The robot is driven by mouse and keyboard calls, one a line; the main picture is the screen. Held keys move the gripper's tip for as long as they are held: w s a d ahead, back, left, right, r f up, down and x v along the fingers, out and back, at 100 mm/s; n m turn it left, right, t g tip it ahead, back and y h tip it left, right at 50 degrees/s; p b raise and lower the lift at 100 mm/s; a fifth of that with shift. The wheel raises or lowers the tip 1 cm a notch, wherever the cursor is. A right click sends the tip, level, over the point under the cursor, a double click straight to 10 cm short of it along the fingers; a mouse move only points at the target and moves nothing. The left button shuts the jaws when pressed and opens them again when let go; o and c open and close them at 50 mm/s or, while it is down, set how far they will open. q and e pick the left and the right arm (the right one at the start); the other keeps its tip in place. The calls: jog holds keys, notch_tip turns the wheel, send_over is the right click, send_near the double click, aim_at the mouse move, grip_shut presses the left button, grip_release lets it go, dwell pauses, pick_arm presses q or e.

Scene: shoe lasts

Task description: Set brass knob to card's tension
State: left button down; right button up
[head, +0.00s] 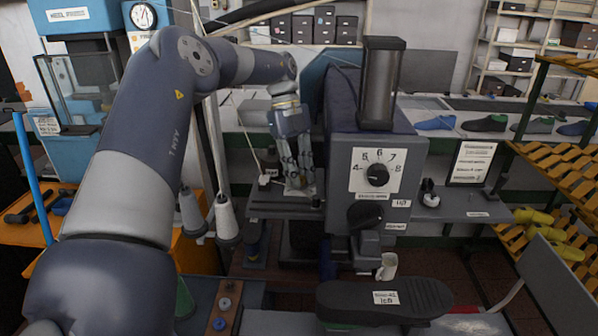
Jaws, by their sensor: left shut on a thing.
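My left arm comes in from the left and reaches to the machine's left side. My left gripper (299,186) points down at the small ledge there. It is shut on a small brass-coloured piece (296,182), apparently the brass knob, mostly hidden between the fingers. A white dial plate (361,183) with numbers 4 to 8 is on the machine's front, with a black round knob (377,175) at its centre; I cannot make out its exact setting. A framed card (473,162) stands on the right-hand shelf; its text is too small to read. My right gripper is not in view.
The grey machine (400,150) fills the middle, with a dark cylinder (382,85) on top. White thread cones (227,217) stand left of the machine. An orange slatted rack (560,165) is at right.

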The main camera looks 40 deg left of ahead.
pick_arm(q)
jog(key=shift+w+r+m, duration=0.1)
jog(key=shift+r+m, duration=0.05)
jog(key=shift+m, duration=0.15)
jog(key=c, duration=1.7)
grip_release()
jog(key=shift+v, duration=3.65)
